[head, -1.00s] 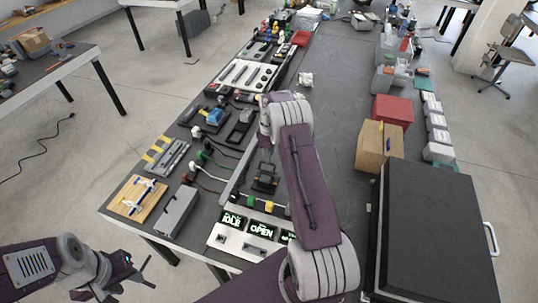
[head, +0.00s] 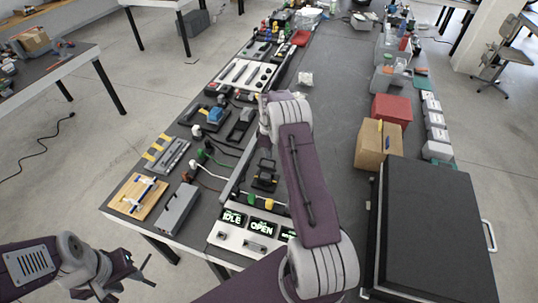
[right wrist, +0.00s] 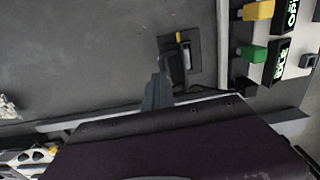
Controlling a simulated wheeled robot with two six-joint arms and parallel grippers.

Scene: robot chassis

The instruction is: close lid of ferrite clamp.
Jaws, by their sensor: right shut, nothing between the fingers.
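The ferrite clamp appears to be the small black device (head: 265,174) on the dark bench, left of my right arm in the head view. In the right wrist view it is the black block (right wrist: 182,58) on a dark plate, with a yellow piece at its end. My right gripper (right wrist: 158,88) is shut and empty, its tips beside or against the block; contact cannot be told. In the head view the right gripper is hidden by my arm. I cannot tell how far the lid is open. My left gripper (head: 146,270) is open and empty, off the bench's front left.
A grey rail (head: 238,170) runs beside the clamp. A panel with lit IDLE and OPEN signs (head: 248,238) stands in front. A brown box (head: 372,150), a red box (head: 391,110) and a large black case (head: 440,225) are right. Bench right of my forearm is clear.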

